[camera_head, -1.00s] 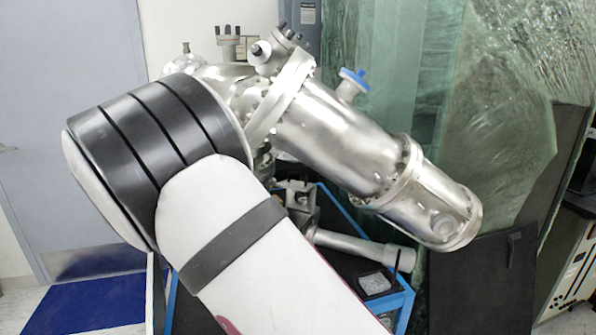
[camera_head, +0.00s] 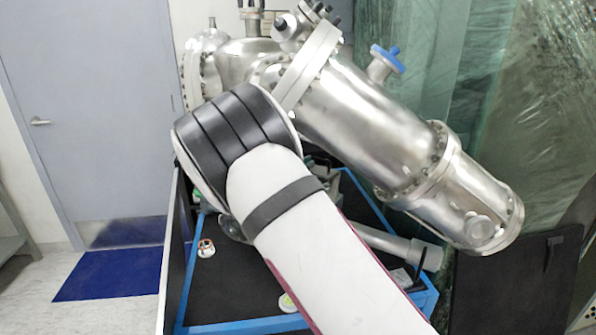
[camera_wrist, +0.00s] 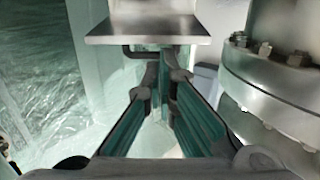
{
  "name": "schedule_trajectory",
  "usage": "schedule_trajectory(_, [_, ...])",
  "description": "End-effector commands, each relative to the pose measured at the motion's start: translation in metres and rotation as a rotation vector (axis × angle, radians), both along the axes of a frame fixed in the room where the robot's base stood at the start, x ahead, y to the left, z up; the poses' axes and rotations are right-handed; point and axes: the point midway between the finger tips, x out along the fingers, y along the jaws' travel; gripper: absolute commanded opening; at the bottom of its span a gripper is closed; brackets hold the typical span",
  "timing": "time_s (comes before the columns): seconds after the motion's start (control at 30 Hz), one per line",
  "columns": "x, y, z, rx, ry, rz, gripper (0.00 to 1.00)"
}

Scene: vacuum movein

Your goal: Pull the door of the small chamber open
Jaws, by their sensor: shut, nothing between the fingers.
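The silver metal chamber (camera_head: 370,125) slants across the head view from upper left to lower right. Its lower right end section (camera_head: 480,210) has a bolted flange and a round knob. I cannot tell which part is the small chamber's door. My gripper (camera_wrist: 160,85) shows in the wrist view with its teal-padded fingers shut and empty. A flat metal plate (camera_wrist: 145,30) with a dark bar (camera_wrist: 138,52) under it lies just ahead of the fingertips. I cannot tell whether they touch. In the head view my arm hides the gripper and part of the chamber.
A bolted round flange (camera_wrist: 275,75) stands close right of my gripper. The chamber is over a blue-framed cart (camera_head: 240,325) with a dark top. Green translucent sheeting (camera_head: 440,60) hangs behind. A grey door (camera_head: 90,100) and open floor lie at the left.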

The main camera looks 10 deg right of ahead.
Motion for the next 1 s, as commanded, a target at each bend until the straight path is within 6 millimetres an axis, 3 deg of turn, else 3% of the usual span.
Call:
schedule_trajectory(0.2, [0.020, -0.018, -0.003, -0.001, -0.001, -0.001, 0.00])
schedule_trajectory(0.77, [0.027, -0.023, -0.003, 0.001, -0.001, -0.001, 0.00])
schedule_trajectory(1.0, [0.045, -0.039, 0.000, 0.002, -0.003, -0.002, 0.00])
